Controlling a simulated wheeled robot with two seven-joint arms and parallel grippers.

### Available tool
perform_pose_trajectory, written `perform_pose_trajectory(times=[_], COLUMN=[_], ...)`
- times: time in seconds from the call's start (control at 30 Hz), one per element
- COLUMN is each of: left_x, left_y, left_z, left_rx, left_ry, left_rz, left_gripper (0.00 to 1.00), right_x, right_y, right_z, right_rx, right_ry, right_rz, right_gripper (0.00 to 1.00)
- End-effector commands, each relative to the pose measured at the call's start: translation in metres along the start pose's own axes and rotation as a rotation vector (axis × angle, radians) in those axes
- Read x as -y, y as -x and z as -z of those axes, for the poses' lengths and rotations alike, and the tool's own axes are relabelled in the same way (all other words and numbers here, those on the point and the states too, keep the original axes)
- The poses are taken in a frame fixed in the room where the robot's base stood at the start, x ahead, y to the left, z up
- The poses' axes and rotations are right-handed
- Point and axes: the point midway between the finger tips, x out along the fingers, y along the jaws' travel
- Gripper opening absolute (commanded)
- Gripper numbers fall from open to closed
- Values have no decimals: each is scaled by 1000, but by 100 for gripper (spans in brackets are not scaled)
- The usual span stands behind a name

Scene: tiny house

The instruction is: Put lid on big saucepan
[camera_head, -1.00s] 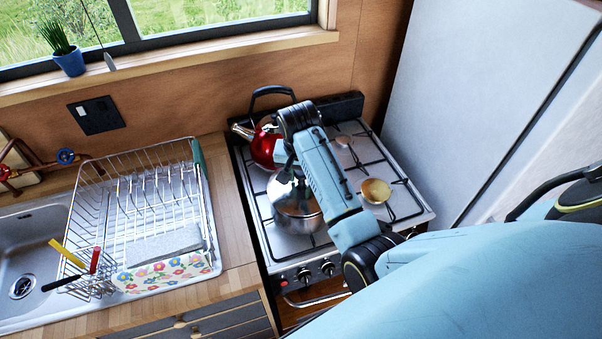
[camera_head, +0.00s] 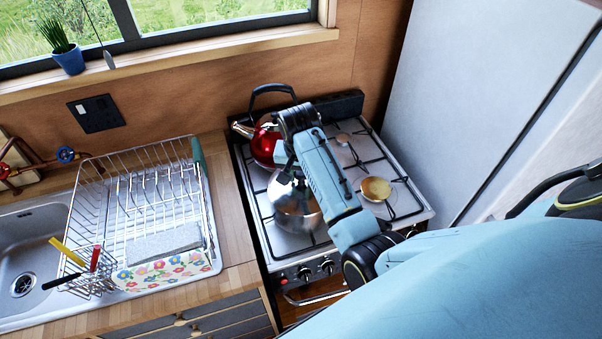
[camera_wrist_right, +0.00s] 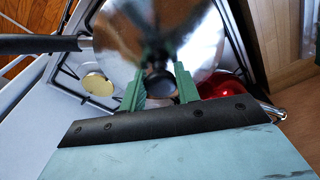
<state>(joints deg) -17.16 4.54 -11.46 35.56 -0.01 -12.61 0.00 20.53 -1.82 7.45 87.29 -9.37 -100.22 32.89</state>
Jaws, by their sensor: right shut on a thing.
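The big saucepan (camera_head: 300,222) stands on the front left of the stove, partly hidden by my right arm. A shiny metal lid (camera_wrist_right: 160,25) lies over its top, and in the head view the lid (camera_head: 284,192) shows beside my arm. I cannot tell whether the lid's rim is fully seated. My right gripper (camera_wrist_right: 160,92) has its green fingers shut on the lid's dark knob; in the head view its fingers are mostly hidden behind the wrist. The saucepan's black handle (camera_wrist_right: 40,44) points left in the wrist view. My left gripper is not in view.
A red kettle (camera_head: 262,146) stands at the stove's back left, close to my right wrist. A dish rack (camera_head: 150,215) is on the counter at left, and a tall pale cabinet (camera_head: 460,90) is right of the stove.

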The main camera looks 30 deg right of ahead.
Motion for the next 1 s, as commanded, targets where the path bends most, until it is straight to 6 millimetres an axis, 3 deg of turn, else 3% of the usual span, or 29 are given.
perform_pose_trajectory(times=[0.37,0.4,0.5,0.6,0.77,0.93,1.0], left_x=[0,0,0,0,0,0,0], left_y=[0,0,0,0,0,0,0], left_z=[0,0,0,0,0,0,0], left_rx=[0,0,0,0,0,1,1], left_ry=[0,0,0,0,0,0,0], left_rz=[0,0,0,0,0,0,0], left_gripper=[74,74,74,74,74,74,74], right_x=[0,0,0,0,0,0,0], right_y=[-1,-1,-1,-1,-1,-2,-2], right_z=[0,0,0,0,0,-1,-1], right_rx=[-1,-1,-1,0,0,1,1], right_ry=[0,0,0,0,0,0,0], right_rz=[0,0,0,0,0,-1,-1], right_gripper=[0,33,46,57,57,77,79])
